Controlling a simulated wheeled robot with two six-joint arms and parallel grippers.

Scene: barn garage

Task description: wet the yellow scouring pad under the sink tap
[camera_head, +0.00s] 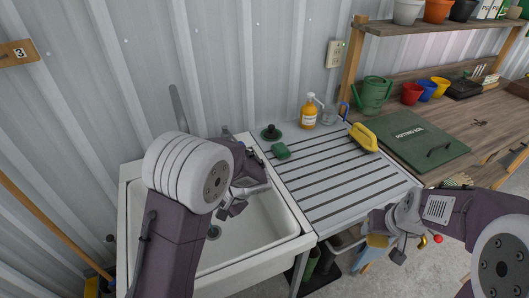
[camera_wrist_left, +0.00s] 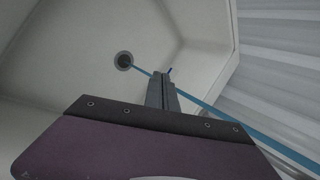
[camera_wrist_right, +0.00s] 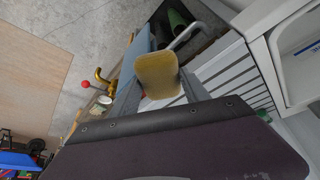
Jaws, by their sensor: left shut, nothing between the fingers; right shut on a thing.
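The yellow scouring pad (camera_wrist_right: 158,76) is between the fingers of my right gripper (camera_wrist_right: 165,88) in the right wrist view. In the head view the pad (camera_head: 376,241) and the right gripper (camera_head: 388,245) are right of the drainboard's front corner, away from the sink. The white sink (camera_head: 262,246) is at the centre-left. My left gripper (camera_head: 226,211) is shut and empty above the basin; its fingers (camera_wrist_left: 162,88) also show in the left wrist view. A blue streak (camera_wrist_left: 215,112), seemingly water, runs to the drain (camera_wrist_left: 124,61). My left arm hides most of the tap area.
On the ribbed drainboard (camera_head: 335,195) are a green sponge (camera_head: 281,151), a dark green round item (camera_head: 270,132), an orange soap bottle (camera_head: 309,111) and a yellow brush (camera_head: 363,137). A workbench (camera_head: 478,128) with a green board (camera_head: 424,139) stands right. A red-knobbed brass fitting (camera_wrist_right: 88,83) is near the right gripper.

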